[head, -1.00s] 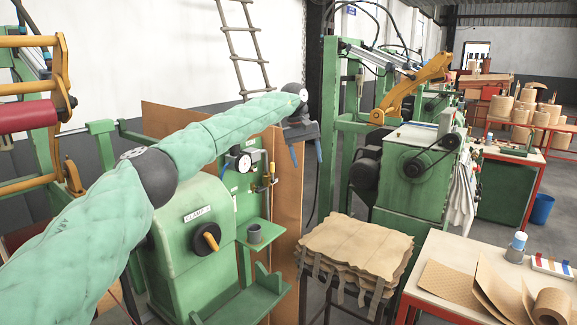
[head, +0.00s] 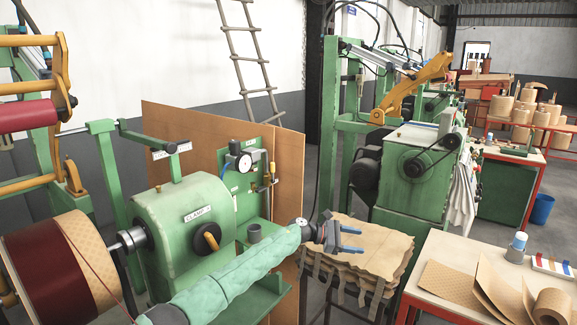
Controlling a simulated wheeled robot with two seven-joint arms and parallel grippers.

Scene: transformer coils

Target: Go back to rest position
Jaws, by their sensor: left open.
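My left arm comes in from the bottom left in a green padded sleeve. My left gripper (head: 350,239) is open and empty, with its blue-tipped fingers pointing right. In the picture it lies in front of the stack of brown sheets (head: 375,248); I cannot tell how far above them it is. My right gripper is not in view.
The green clamp machine (head: 165,235) with an orange-handled knob (head: 208,238) stands behind my left arm. A wound coil (head: 85,262) is at the left. A table (head: 440,250) with brown sheets is at the right.

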